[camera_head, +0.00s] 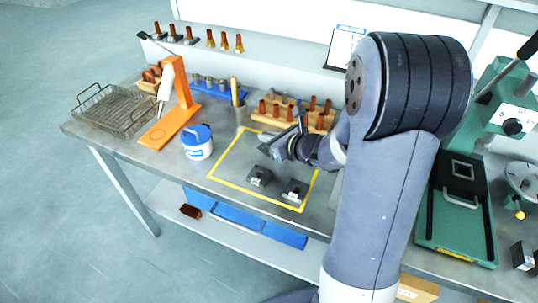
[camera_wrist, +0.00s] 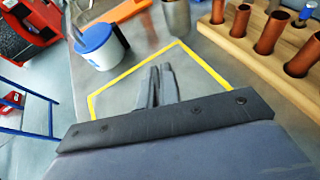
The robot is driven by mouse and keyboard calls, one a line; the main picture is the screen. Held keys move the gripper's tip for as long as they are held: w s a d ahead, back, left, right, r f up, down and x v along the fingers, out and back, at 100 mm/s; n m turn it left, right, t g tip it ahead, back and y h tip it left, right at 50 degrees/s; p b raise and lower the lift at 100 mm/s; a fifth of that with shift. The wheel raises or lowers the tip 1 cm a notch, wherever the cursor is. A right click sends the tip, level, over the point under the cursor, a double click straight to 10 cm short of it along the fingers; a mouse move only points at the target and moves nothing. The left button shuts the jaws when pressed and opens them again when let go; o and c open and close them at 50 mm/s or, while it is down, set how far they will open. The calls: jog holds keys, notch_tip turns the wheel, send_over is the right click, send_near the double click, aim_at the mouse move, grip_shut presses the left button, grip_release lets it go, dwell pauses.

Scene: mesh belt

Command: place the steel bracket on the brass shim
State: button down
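Two small dark grey metal parts sit on the steel bench inside a yellow outline in the head view: a left part (camera_head: 259,177) and a right part (camera_head: 295,191). Each carries a pale patch. I cannot tell which is the steel bracket, and no brass-coloured shim can be made out. My gripper (camera_head: 268,146) is above the back part of the outlined area, behind both parts and apart from them. In the wrist view my gripper's fingers (camera_wrist: 161,70) are close together with nothing seen between them. Neither part shows in the wrist view.
The yellow outline (camera_wrist: 112,84) encloses bare steel in the wrist view. A blue-lidded white tub (camera_head: 198,142) and an orange stand (camera_head: 178,105) are left. A wooden rack with copper tubes (camera_wrist: 262,38) stands behind. A wire basket (camera_head: 112,108) is far left, a green press (camera_head: 455,215) right.

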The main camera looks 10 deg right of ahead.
jog(key=shift+f, duration=2.55)
jog(key=shift+b, duration=0.3)
jog(key=shift+f, duration=0.2)
jog(key=c, duration=1.6)
grip_release()
jog(key=shift+c, duration=0.2)
jog(key=shift+r, duration=0.15)
